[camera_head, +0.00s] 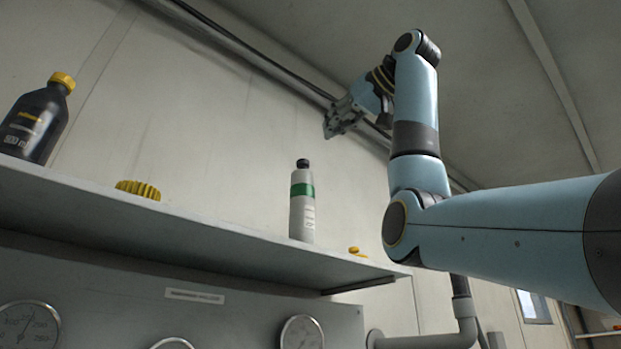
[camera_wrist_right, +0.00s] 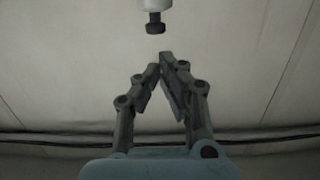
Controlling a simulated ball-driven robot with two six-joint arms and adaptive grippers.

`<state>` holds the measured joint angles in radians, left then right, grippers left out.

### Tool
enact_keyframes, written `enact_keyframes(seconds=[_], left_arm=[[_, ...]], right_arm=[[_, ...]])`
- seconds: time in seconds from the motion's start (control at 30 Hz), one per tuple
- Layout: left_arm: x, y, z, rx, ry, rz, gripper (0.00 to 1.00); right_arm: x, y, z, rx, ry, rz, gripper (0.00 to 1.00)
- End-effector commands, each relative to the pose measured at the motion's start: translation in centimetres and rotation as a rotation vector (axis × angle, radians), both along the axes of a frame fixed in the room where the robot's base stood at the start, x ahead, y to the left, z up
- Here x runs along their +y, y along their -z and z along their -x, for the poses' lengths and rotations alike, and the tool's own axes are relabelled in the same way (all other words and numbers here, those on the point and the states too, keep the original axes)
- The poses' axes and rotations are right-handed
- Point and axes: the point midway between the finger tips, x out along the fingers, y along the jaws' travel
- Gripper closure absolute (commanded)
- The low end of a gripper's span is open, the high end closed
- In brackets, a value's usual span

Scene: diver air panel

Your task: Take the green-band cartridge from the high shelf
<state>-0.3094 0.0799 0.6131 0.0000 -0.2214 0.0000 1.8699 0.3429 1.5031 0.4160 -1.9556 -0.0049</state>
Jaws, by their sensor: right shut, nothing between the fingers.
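The green-band cartridge (camera_head: 302,203) stands upright on the high shelf (camera_head: 215,240), near its right end. It is a pale bottle with a dark cap and a green band. My right gripper (camera_head: 328,130) is above the cartridge and a little to its right in the head view, apart from it. In the right wrist view the fingers (camera_wrist_right: 163,60) are closed together with nothing between them. Just beyond their tips, the dark cap and pale top of the cartridge (camera_wrist_right: 155,16) show at the top edge. My left gripper is not in view.
A black bottle with a yellow cap (camera_head: 38,120) stands at the shelf's left. A yellow ribbed knob (camera_head: 138,190) and a small yellow piece (camera_head: 356,251) also lie on the shelf. Gauges (camera_head: 301,333) sit on the panel below. A pipe (camera_head: 255,55) runs along the upper wall.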

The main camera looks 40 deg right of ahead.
Motion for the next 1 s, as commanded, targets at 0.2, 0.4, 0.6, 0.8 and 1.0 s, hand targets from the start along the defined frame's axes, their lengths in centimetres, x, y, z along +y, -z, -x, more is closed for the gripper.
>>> enact_keyframes(seconds=[0.2,0.4,0.6,0.8,1.0], left_arm=[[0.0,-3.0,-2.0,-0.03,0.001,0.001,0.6],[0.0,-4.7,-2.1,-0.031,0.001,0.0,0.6],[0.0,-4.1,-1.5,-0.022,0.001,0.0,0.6],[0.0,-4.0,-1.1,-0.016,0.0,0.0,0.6],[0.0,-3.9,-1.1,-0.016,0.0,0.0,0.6]], right_arm=[[0.5,-0.2,-4.9,0.006,-0.002,0.0,1.0],[0.6,0.0,-8.1,0.004,0.0,0.0,1.0],[0.6,1.8,-7.8,0.001,0.0,0.0,1.0],[0.6,2.0,-7.9,0.006,-0.001,0.0,1.0],[0.6,2.1,-7.8,0.009,-0.001,0.0,1.0]])
